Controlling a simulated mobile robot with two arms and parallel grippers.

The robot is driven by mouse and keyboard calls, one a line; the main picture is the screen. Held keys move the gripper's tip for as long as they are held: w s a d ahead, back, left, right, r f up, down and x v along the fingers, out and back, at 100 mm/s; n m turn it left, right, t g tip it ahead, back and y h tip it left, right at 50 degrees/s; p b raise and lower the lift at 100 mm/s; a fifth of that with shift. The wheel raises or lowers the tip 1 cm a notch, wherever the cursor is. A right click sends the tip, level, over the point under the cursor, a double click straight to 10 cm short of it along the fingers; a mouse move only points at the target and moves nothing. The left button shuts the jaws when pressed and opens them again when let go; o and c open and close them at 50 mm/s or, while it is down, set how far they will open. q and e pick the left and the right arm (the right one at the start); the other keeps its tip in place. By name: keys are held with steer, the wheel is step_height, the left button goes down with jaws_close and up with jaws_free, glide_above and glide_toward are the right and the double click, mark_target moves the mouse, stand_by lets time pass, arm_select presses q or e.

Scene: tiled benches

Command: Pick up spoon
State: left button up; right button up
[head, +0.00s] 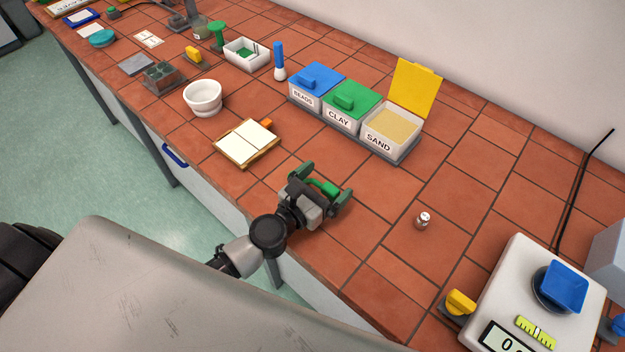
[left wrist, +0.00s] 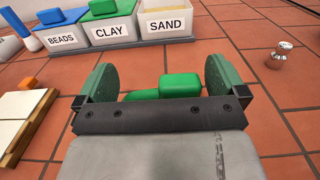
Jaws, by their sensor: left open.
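The left wrist view shows both fingers (left wrist: 160,82) spread apart. My gripper body hides the near part of the object, so no spoon bowl is visible. My right gripper is not in view.
Bins marked beads (head: 316,80), clay (head: 350,104) and sand (head: 392,130) stand behind; the sand lid is up. A wooden board (head: 233,151) lies left. A small metal weight (head: 423,220) and a scale (head: 510,270) are right. Bare tiles lie between.

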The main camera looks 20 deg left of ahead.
arm_select(q)
steer(key=shift+w+d, duration=0.25)
steer(key=shift+w, duration=0.35)
steer(key=shift+s, duration=0.1)
steer(key=c, duration=0.8)
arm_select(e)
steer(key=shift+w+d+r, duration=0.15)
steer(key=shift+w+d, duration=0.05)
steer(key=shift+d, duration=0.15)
arm_select(q)
steer(key=shift+r+p, duration=0.5)
steer(key=shift+c, duration=0.2)
step_height(320, 180, up, 4)
steer(key=p, duration=0.3)
steer(key=shift+c, duration=0.5)
steer(key=s+d+r+p, duration=0.3)
steer(key=s+d+r, duration=0.2)
steer(key=d, duration=0.5)
steer(key=shift+d+r+p, duration=0.2)
steer(key=shift+r+p, duration=0.2)
steer(key=shift+r, duration=0.1)
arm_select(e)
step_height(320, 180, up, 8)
arm_select(q)
steer(key=shift+s, duration=0.1)
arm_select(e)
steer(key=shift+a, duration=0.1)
